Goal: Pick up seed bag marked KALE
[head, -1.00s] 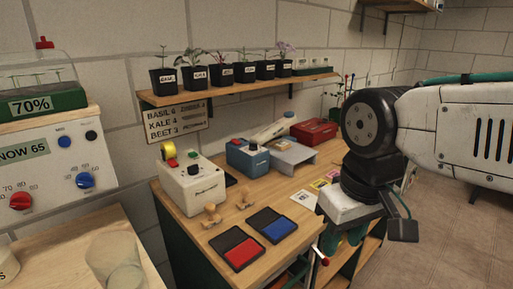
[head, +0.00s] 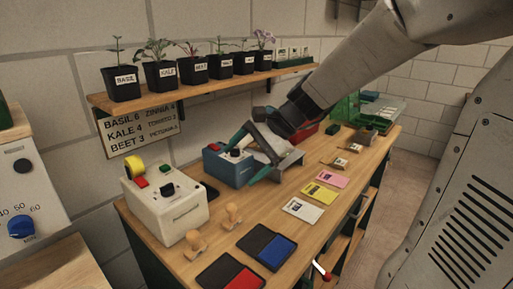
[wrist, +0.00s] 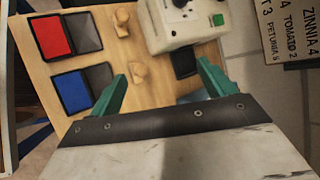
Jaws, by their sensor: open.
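Seed packets lie flat on the wooden bench: a white one (head: 303,208), a yellow one (head: 319,194) and a pink one (head: 332,179). Their print is too small to read, so I cannot tell which is marked KALE. My gripper (head: 238,165) is open, its teal fingers spread over the blue device at the bench's middle, left of and beyond the packets. In the wrist view my gripper (wrist: 161,72) has nothing between its fingers, and no packet shows there.
A white device (head: 165,210), wooden stampers (head: 232,214), a red ink pad (head: 231,275) and a blue one (head: 272,250) stand nearer. A shelf (head: 200,92) with several potted seedlings hangs above.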

